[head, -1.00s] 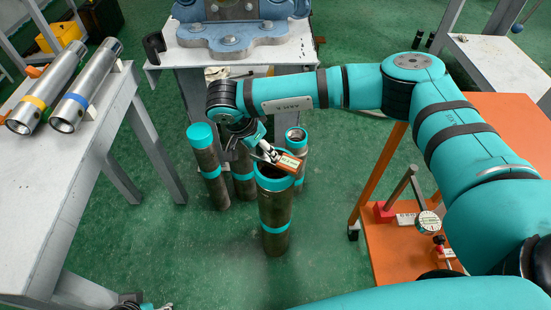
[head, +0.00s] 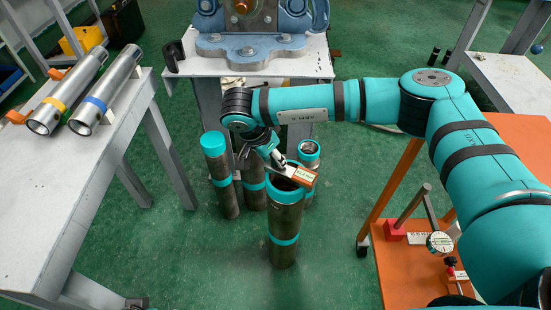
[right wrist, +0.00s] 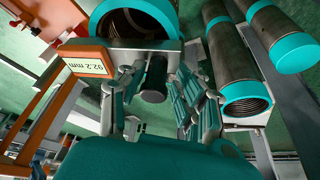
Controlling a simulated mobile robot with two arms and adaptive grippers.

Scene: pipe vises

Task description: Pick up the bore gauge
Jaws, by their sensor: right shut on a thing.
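The bore gauge (head: 303,177) has an orange box with a small display and sits at the mouth of the front upright pipe (head: 284,222). In the right wrist view the bore gauge (right wrist: 90,63) reads 92.2 mm, with a grey bar and a dark round handle. My right gripper (right wrist: 157,98) is shut on this handle, its jointed fingers on both sides. In the head view my right gripper (head: 272,152) is small and partly hidden by my arm. I cannot tell whether any part of the gauge reaches into the pipe bore. My left gripper is out of view.
Several teal-ended pipes (head: 219,172) stand close behind the front pipe. A white table (head: 55,190) at left holds two silver cylinders (head: 104,92). A blue vise (head: 250,48) stands behind. An orange table (head: 400,275) at right bears a dial gauge (head: 440,242) on a stand.

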